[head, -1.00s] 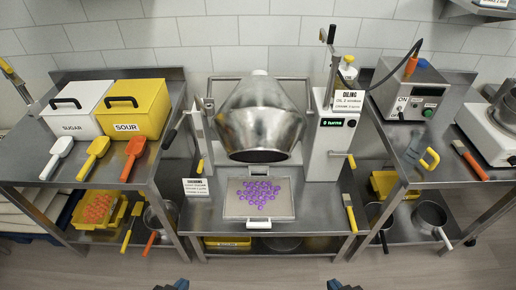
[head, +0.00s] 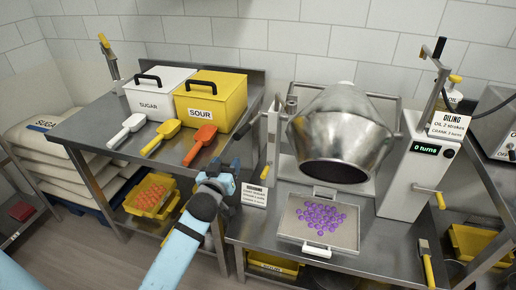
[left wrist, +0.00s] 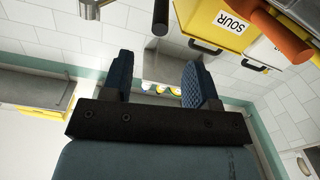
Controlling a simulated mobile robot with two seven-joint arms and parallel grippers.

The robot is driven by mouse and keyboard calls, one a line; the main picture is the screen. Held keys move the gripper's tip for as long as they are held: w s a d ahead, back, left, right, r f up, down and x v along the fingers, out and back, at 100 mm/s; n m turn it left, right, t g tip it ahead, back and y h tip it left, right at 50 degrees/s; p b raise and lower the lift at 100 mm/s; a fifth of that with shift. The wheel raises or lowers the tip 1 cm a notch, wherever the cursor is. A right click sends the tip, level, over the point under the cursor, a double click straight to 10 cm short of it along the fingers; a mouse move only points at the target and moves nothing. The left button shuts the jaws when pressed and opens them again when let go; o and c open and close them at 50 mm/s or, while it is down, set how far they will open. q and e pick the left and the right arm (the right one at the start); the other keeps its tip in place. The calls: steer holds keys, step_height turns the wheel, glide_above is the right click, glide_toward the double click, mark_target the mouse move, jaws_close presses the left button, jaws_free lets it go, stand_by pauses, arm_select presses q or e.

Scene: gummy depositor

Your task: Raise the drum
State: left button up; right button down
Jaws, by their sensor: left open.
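The steel drum (head: 340,135) hangs in its frame over the middle bench, its dark mouth tilted down toward the front. A dark-gripped lever (head: 247,122) stands at the left of the drum frame, and a dark grip (left wrist: 160,17) shows at the top of the left wrist view. My left gripper (head: 230,168) is open and empty, left of the drum and in front of the scoops' bench. In the left wrist view its two blue fingers (left wrist: 158,82) are apart with nothing between them. My right gripper is out of view.
A tray of purple gummies (head: 319,241) sits below the drum. A sign (head: 254,195) stands left of it. The oiling unit (head: 410,180) with its crank is at right. Sugar (head: 150,98) and sour (head: 212,107) bins and scoops fill the left bench.

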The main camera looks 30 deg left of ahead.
mark_target(240, 133)
arm_select(q)
steer(key=x, duration=0.9)
steer(key=r+x, duration=0.1)
steer(key=x, duration=0.4)
steer(key=shift+w+a, duration=0.3)
steer(key=shift+a, duration=0.1)
jaws_close()
